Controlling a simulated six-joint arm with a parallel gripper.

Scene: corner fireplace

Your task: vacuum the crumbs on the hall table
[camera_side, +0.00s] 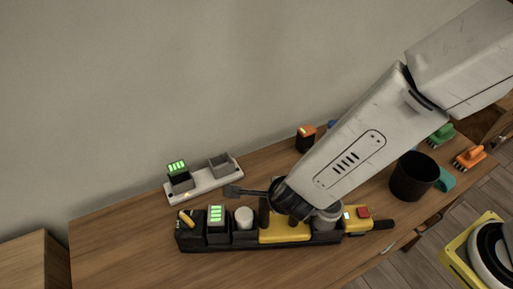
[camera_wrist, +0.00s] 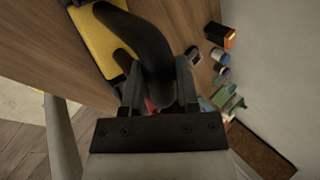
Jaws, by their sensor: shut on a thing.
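The handheld vacuum has a yellow body (camera_side: 285,232) and lies along a long black cradle (camera_side: 190,243) on the wooden hall table (camera_side: 110,240). In the wrist view its yellow shell (camera_wrist: 103,42) is at the upper left, with a curved black handle (camera_wrist: 152,48). My gripper (camera_wrist: 158,88) is shut on that handle, one finger on each side. In the side view my gripper (camera_side: 275,203) comes down over the vacuum from the upper right and hides part of it. I cannot make out any crumbs.
A pale charger (camera_side: 206,187) with a green-lit battery (camera_side: 178,170) stands behind the cradle. A black cup (camera_side: 414,180), a green brush (camera_side: 440,134) and an orange brush (camera_side: 468,158) are at the right. An orange-topped block (camera_side: 306,138) stands near the wall. The table's left end is bare.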

